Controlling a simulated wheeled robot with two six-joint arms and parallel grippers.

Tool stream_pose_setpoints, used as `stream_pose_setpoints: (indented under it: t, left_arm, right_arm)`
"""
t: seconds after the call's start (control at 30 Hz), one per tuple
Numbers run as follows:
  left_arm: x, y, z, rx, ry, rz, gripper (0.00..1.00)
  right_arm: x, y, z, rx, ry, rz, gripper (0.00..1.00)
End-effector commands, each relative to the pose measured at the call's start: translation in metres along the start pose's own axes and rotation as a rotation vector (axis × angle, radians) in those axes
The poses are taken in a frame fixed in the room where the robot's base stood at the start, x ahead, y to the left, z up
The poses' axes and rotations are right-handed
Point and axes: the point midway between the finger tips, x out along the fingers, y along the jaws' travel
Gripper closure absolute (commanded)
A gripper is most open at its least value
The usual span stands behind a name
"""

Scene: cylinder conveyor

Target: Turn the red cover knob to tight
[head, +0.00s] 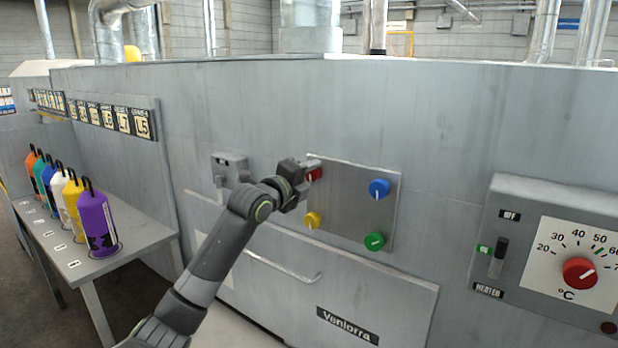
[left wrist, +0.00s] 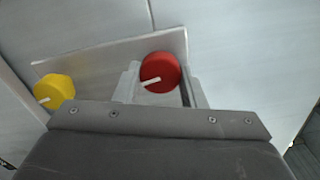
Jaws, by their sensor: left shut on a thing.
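The red cover knob (head: 313,173) sits at the upper left of a metal plate (head: 343,192) on the grey machine wall. My left gripper (head: 305,170) is at the knob and hides part of it. In the left wrist view the red knob (left wrist: 160,72) sits between the two fingers of the gripper (left wrist: 158,84), which are shut on it. Its white pointer mark is slanted, close to level, in that view. The yellow knob (head: 312,220), blue knob (head: 379,188) and green knob (head: 374,241) are on the same plate. My right gripper is not in view.
A lever box (head: 231,168) is left of the plate. A handle bar (head: 285,268) and a lower panel (head: 400,290) are below. A heater panel (head: 510,215) with a red dial (head: 579,272) is at right. A bench (head: 140,240) at left carries several coloured bottles.

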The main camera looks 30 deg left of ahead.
Motion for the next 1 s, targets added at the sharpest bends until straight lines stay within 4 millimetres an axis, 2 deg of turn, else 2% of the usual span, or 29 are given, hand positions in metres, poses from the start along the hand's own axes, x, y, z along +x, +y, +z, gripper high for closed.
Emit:
stream_pose_setpoints:
  t: [0.53, 0.57, 0.7, 0.73, 1.0]
  left_arm:
    - [0.0001, 0.0019, -0.0005, 0.026, 0.001, 0.004, 0.86]
    - [0.0001, 0.0019, -0.0005, 0.026, 0.001, 0.004, 0.62]
    - [0.0001, 0.0016, -0.0004, 0.026, 0.001, 0.004, 0.43]
    - [0.0001, 0.0015, -0.0004, 0.026, 0.001, 0.003, 0.41]
    - [-0.0004, 0.0008, -0.0001, 0.027, 0.000, 0.002, 0.41]
  right_arm:
    - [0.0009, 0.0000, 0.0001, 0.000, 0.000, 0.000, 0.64]
    - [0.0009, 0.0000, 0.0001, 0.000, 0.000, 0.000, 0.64]
    - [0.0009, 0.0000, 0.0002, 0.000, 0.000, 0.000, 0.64]
    - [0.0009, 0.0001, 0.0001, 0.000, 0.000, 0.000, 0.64]
    - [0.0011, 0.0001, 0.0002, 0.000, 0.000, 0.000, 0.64]
